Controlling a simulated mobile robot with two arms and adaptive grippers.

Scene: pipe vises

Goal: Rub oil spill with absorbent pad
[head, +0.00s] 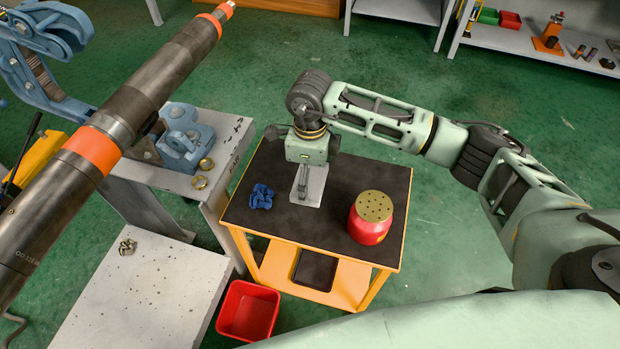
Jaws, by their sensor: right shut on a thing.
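My right gripper (302,196) reaches down over the dark top of the orange cart (335,222). It is shut on a light grey absorbent pad (317,185), which shows around and behind the fingers. The pad appears to be at the cart top, but I cannot tell whether it presses on the surface. I cannot make out an oil spill on the dark top; it may be hidden under the pad. My left gripper is not in view.
A red bin (247,311) sits on the floor. A large pipe (120,120) and blue vise (185,135) occupy the left.

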